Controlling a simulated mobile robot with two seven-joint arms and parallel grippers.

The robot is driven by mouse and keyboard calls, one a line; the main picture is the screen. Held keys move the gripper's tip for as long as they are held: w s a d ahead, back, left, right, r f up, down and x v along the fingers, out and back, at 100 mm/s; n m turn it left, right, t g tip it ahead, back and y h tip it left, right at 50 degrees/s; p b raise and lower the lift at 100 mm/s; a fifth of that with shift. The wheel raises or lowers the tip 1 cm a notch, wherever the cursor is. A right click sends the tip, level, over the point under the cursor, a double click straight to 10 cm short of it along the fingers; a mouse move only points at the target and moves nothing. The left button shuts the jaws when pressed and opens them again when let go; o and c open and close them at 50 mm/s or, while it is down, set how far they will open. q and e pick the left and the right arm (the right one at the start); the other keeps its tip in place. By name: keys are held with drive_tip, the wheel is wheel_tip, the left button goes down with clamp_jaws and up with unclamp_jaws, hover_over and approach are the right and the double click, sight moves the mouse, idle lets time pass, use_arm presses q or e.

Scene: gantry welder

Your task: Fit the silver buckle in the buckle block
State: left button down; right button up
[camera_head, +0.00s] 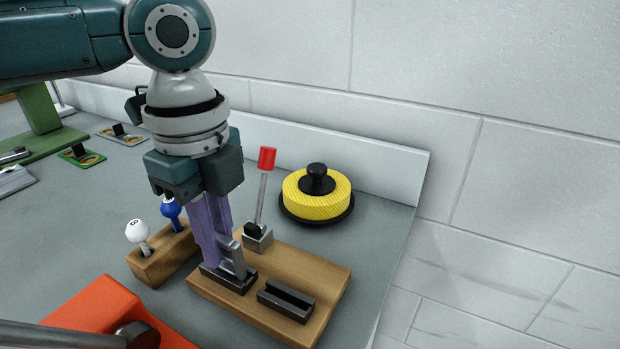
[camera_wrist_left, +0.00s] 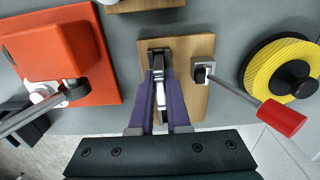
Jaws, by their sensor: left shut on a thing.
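My left gripper (camera_head: 218,258) points down over the wooden board (camera_head: 318,275), its purple fingers shut on the silver buckle (camera_head: 237,262). The buckle's lower end is at a dark block (camera_head: 230,282) on the board; I cannot tell whether it is seated in it. A second dark block (camera_head: 287,300) with a long slot lies to its right. In the left wrist view, the silver buckle (camera_wrist_left: 160,95) shows between the purple fingers (camera_wrist_left: 163,108), partly hidden by them. My right gripper is not in view.
A red-handled lever (camera_head: 266,160) rises from the board behind the gripper. A yellow disc with a black knob (camera_head: 317,195) stands behind it. A wooden holder (camera_head: 160,262) with white and blue ball knobs is left. An orange block (camera_head: 105,310) sits at front left.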

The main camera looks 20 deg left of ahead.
use_arm(q)
drive_tip(key=shift+f, duration=0.5)
drive_tip(key=c, duration=0.8)
unclamp_jaws()
wheel_tip(320, 180, up, 9)
drive_tip(key=shift+r+p, duration=0.15)
drive_tip(key=shift+p, duration=0.5)
drive_tip(key=shift+r, duration=0.35)
